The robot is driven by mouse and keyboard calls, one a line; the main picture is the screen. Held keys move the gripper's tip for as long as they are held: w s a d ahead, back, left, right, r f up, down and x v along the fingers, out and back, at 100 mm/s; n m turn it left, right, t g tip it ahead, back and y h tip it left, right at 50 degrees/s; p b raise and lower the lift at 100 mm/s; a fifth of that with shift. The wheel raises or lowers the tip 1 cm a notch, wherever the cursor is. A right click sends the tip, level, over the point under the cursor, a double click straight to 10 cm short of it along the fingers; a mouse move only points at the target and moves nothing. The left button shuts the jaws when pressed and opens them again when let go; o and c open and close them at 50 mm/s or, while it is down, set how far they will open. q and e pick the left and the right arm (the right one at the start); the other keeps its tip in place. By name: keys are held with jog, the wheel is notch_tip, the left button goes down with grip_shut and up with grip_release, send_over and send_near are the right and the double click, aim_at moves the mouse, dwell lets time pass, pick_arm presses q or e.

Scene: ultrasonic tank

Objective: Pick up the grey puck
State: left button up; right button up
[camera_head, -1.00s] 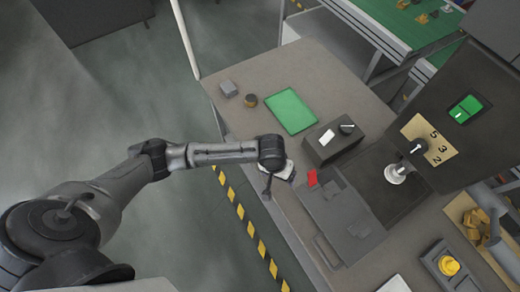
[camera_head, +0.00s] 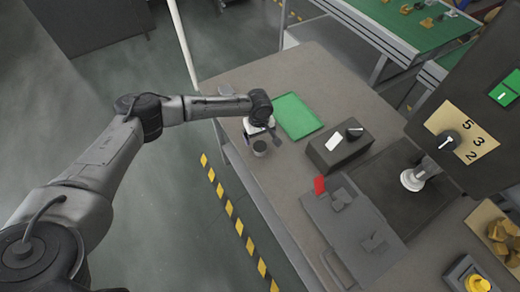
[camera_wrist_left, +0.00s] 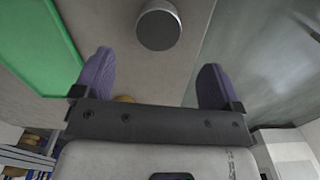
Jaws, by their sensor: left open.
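The grey puck (camera_wrist_left: 158,25) is a short round cylinder with a darker flat face, standing on the bench at the top of the left wrist view. It lies ahead of the gap between my left fingers, apart from both. In the head view the puck (camera_head: 259,148) shows just below my left gripper (camera_head: 262,132). In the wrist view my left gripper (camera_wrist_left: 155,78) is open and empty, with two purple fingertips spread. My right gripper is in neither view.
A green tray (camera_head: 298,116) lies right of my left gripper. A dark box (camera_head: 340,148) stands farther right. The bench's left edge is close to the puck, with floor beyond.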

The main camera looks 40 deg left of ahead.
aim_at(260, 147)
pick_arm(q)
jog(key=shift+d+f+b, duration=0.1)
jog(key=shift+f+b, duration=0.5)
jog(key=shift+f, duration=3.35)
jog(key=shift+w, duration=0.1)
jog(key=shift+c, duration=0.5)
jog(key=c, duration=1)
jog(key=shift+r, duration=0.1)
jog(key=shift+c, duration=0.2)
